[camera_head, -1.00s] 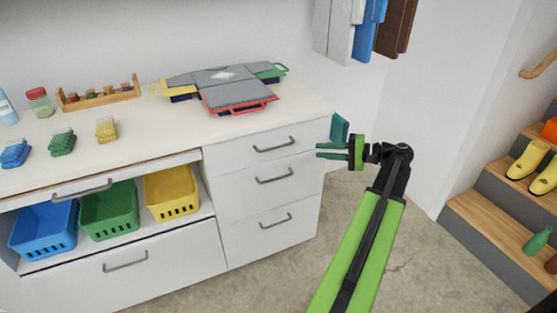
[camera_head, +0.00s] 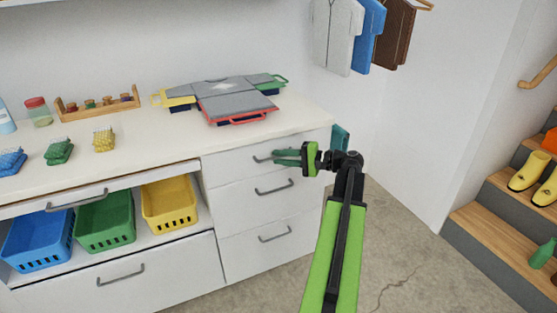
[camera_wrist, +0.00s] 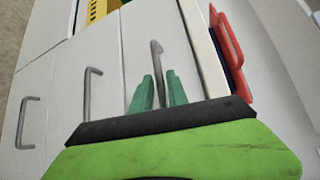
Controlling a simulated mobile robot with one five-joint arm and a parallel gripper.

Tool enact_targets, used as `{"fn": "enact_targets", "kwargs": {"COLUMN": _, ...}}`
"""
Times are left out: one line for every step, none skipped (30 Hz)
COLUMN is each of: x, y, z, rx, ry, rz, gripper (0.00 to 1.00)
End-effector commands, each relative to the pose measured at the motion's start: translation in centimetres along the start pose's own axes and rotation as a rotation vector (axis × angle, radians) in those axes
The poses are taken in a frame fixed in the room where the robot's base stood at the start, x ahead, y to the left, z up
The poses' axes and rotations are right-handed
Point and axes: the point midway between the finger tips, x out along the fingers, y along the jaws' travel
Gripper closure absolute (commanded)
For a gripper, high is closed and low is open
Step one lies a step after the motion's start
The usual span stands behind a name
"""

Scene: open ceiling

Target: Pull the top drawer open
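The white drawer unit's top drawer (camera_head: 228,168) is flush with the front, closed. Its grey bar handle (camera_head: 262,159) is partly hidden behind my gripper (camera_head: 287,156) in the head view. The handle also shows in the wrist view (camera_wrist: 156,55), running down between the two green fingertips. My gripper (camera_wrist: 160,92) is open, with its fingers on either side of the handle and a gap between them. Whether either finger touches the bar cannot be told.
Two lower drawers with handles (camera_head: 275,187) (camera_head: 275,233) sit below. Grey cases (camera_head: 230,95) with coloured handles lie on the counter (camera_head: 165,140) above. Coloured baskets (camera_head: 168,203) stand at left. Wooden steps (camera_head: 490,225) are at right, with free floor (camera_head: 405,265) between.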

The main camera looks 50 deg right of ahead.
Motion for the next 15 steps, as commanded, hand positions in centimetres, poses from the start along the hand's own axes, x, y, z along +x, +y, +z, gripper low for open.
{"fn": "enact_targets", "kwargs": {"x": 0.58, "y": 0.06, "z": 0.01, "rx": 0.0, "ry": -0.001, "rz": 0.0, "gripper": 0.8}}
{"fn": "enact_targets", "kwargs": {"x": 0.79, "y": 0.05, "z": 0.01, "rx": 0.0, "ry": -0.001, "rz": 0.0, "gripper": 0.8}}
{"fn": "enact_targets", "kwargs": {"x": 0.98, "y": 0.04, "z": 0.01, "rx": 0.0, "ry": -0.001, "rz": 0.0, "gripper": 0.8}}
{"fn": "enact_targets", "kwargs": {"x": 1.09, "y": 0.02, "z": 0.02, "rx": 0.0, "ry": -0.001, "rz": 0.0, "gripper": 0.8}}
{"fn": "enact_targets", "kwargs": {"x": 1.16, "y": 0.01, "z": 0.02, "rx": 0.0, "ry": 0.0, "rz": 0.0, "gripper": 0.8}}
{"fn": "enact_targets", "kwargs": {"x": 1.21, "y": 0.0, "z": 0.02, "rx": 0.0, "ry": 0.0, "rz": 0.0, "gripper": 0.8}}
{"fn": "enact_targets", "kwargs": {"x": 1.22, "y": -0.01, "z": 0.02, "rx": 0.0, "ry": 0.0, "rz": 0.0, "gripper": 0.8}}
{"fn": "enact_targets", "kwargs": {"x": 1.22, "y": -0.01, "z": 0.02, "rx": 0.0, "ry": 0.0, "rz": 0.0, "gripper": 0.8}}
{"fn": "enact_targets", "kwargs": {"x": 1.22, "y": -0.02, "z": 0.02, "rx": 0.0, "ry": 0.0, "rz": 0.0, "gripper": 0.8}}
{"fn": "enact_targets", "kwargs": {"x": 1.21, "y": -0.02, "z": 0.02, "rx": 0.0, "ry": 0.0, "rz": 0.0, "gripper": 0.8}}
{"fn": "enact_targets", "kwargs": {"x": 1.21, "y": -0.02, "z": 0.03, "rx": 0.0, "ry": 0.0, "rz": 0.0, "gripper": 0.8}}
{"fn": "enact_targets", "kwargs": {"x": 1.21, "y": -0.02, "z": 0.03, "rx": 0.0, "ry": 0.0, "rz": 0.0, "gripper": 0.82}}
{"fn": "enact_targets", "kwargs": {"x": 1.21, "y": -0.02, "z": 0.03, "rx": 0.0, "ry": -0.001, "rz": 0.0, "gripper": 0.85}}
{"fn": "enact_targets", "kwargs": {"x": 1.21, "y": -0.01, "z": 0.03, "rx": 0.0, "ry": -0.001, "rz": 0.0, "gripper": 0.89}}
{"fn": "enact_targets", "kwargs": {"x": 1.21, "y": -0.02, "z": 0.03, "rx": 0.0, "ry": -0.001, "rz": 0.0, "gripper": 0.95}}
